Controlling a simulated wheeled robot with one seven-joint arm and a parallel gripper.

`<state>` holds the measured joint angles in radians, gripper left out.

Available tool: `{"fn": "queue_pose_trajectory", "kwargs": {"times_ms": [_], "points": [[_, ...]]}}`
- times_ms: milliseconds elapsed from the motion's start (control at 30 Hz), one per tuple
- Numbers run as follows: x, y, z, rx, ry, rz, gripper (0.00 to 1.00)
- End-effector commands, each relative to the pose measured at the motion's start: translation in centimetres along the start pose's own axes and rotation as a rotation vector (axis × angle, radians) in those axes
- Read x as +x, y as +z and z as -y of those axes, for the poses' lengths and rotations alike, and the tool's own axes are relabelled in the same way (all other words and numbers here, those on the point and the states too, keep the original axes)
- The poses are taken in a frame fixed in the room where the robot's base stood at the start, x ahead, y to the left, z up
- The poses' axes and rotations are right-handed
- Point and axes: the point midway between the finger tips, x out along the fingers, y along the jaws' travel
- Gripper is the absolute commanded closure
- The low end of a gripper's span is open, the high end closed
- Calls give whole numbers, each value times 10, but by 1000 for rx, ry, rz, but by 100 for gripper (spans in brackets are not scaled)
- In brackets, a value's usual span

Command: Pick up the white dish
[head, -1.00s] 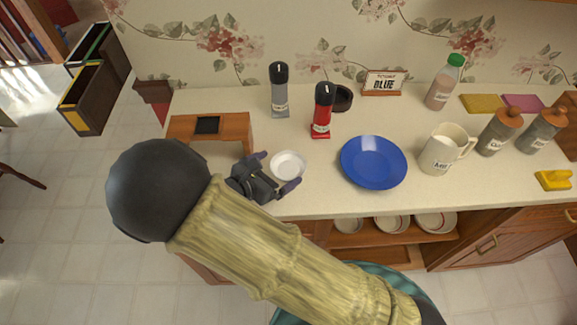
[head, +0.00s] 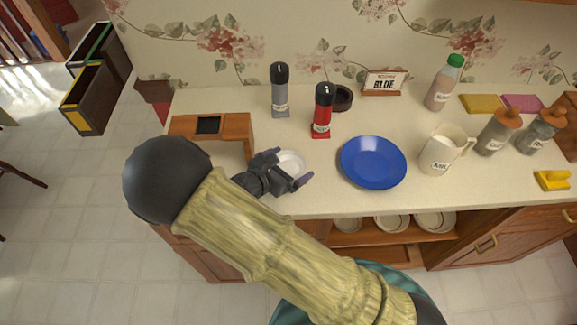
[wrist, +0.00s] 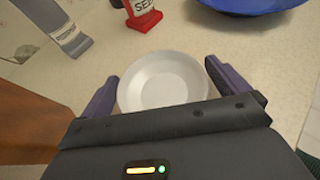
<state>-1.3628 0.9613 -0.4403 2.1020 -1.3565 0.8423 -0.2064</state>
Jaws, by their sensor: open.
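The white dish (head: 291,163) is a small round shallow bowl on the counter, left of the blue plate. My gripper (head: 291,168) is over its near side and hides part of it in the head view. In the wrist view the dish (wrist: 163,82) lies between the two purple fingers of my gripper (wrist: 161,84), one on its left and one on its right. The fingers are spread wide and hold nothing. I cannot tell whether they touch the rim.
The blue plate (head: 373,162) lies to the right. A red bottle (head: 322,110) and a grey bottle (head: 280,90) stand behind the dish. A small wooden stand (head: 236,126) is to the left. A white mug (head: 441,150) stands farther right.

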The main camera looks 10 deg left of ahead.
Motion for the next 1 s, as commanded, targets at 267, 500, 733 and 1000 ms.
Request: {"fn": "queue_pose_trajectory", "kwargs": {"times_ms": [267,500,733,1000], "points": [[-1,0,0,-1,2,0,33],[-1,0,0,0,2,0,33],[-7,14,-1,2,3,0,33],[-24,56,-1,6,3,-1,33]]}}
